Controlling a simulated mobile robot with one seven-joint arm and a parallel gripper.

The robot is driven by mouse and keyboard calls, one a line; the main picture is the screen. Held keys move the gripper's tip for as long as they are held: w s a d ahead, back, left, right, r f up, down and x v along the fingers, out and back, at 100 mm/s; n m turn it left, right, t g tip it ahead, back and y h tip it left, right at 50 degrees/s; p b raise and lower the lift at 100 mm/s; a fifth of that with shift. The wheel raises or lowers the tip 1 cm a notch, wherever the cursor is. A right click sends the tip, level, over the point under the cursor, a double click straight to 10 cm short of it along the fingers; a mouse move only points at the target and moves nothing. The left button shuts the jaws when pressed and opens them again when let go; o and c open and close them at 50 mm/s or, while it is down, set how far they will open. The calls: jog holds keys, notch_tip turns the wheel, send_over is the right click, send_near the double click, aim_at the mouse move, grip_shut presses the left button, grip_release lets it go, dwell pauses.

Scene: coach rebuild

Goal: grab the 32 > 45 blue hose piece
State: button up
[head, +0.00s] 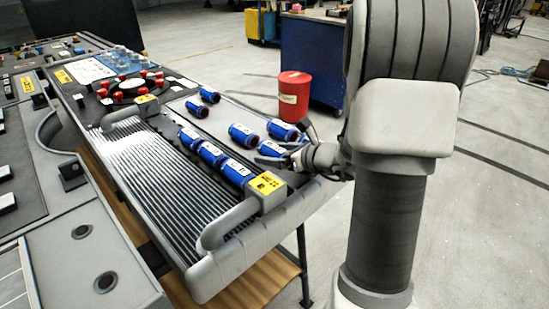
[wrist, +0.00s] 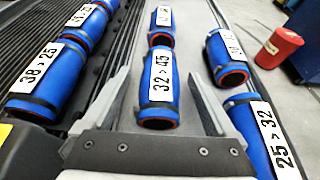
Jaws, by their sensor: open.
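The blue hose piece labelled 32 > 45 (wrist: 158,85) lies in the middle of the wrist view, its label facing up and a red-rimmed end toward me. My gripper (wrist: 157,72) is open, with one finger to each side of this piece. The fingers do not appear closed on it. In the head view my gripper (head: 289,143) is over the near right part of the rack, among blue pieces. The labels there are too small to read.
A 38 > 25 piece (wrist: 40,78) lies left and a 25 > 32 piece (wrist: 262,135) close right. Another blue piece (wrist: 161,26) lies beyond the middle one. A ribbed panel (head: 150,170) with grey handles is left. A red bin (head: 294,98) stands behind.

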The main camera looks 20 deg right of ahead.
jog(key=shift+w+a+f, duration=0.2)
jog(key=shift+w, duration=0.3)
grip_shut()
jog(key=shift+r, duration=0.1)
